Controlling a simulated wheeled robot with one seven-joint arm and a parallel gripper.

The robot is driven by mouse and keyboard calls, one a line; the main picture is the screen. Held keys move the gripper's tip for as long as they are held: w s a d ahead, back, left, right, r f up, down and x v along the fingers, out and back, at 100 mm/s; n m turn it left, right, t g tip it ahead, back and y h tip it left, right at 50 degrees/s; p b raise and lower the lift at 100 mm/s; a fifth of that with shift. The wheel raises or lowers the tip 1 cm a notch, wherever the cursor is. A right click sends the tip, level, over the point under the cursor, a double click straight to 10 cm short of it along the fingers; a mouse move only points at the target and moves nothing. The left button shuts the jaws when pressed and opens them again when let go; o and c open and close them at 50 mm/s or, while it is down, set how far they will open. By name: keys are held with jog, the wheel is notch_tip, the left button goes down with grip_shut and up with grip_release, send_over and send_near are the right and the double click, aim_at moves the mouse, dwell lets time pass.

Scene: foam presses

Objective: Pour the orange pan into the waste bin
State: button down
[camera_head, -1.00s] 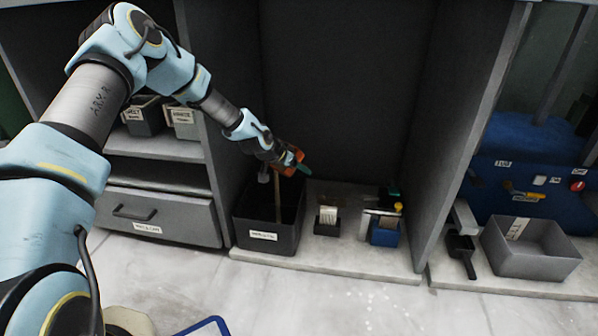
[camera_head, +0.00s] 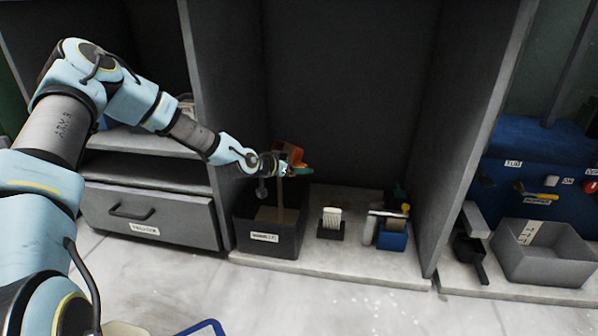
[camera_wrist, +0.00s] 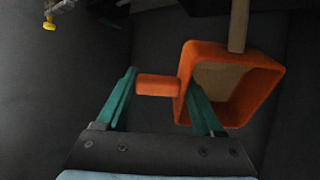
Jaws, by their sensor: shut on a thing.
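My gripper (camera_wrist: 158,86) is shut on the handle of the orange pan (camera_wrist: 264,92), with one green finger on each side of it. In the head view the pan (camera_head: 291,153) is tipped on its side above the dark waste bin (camera_head: 287,243), clear of its rim. A tan strip, which looks like pouring contents (camera_head: 280,197), runs from the pan down into the bin. Tan material (camera_head: 269,215) shows inside the bin. In the wrist view some tan also shows inside the pan.
Right of the bin stand a small dark holder (camera_head: 331,229) with a white item and a blue box (camera_head: 392,240). A grey partition (camera_head: 455,140) separates them from a grey tray (camera_head: 545,258) and a black scoop (camera_head: 468,248). A drawer unit (camera_head: 155,222) stands left.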

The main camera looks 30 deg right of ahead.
jog(key=shift+s+a+f+t+h+b, duration=0.15)
jog(key=shift+a+t+h+b, duration=0.15)
jog(key=shift+h+b, duration=0.9)
jog(key=shift+a+f+t+h+b, duration=0.15)
jog(key=shift+a+h+b, duration=0.2)
jog(key=shift+b, duration=1.55)
jog(key=shift+s+a+f+t+h+b, duration=0.2)
jog(key=shift+h+b, duration=0.65)
jog(key=shift+b, duration=0.7)
jog(key=shift+w+a+r+b, duration=0.1)
jog(key=shift+w+r+b, duration=0.05)
jog(key=shift+b, duration=0.2)
jog(key=shift+f+h+b, duration=0.2)
jog(key=shift+h+b, duration=0.2)
jog(key=shift+b, duration=0.15)
jog(key=shift+a+t+h+b, duration=0.3)
jog(key=shift+h+b, duration=0.5)
jog(key=shift+b, duration=0.75)
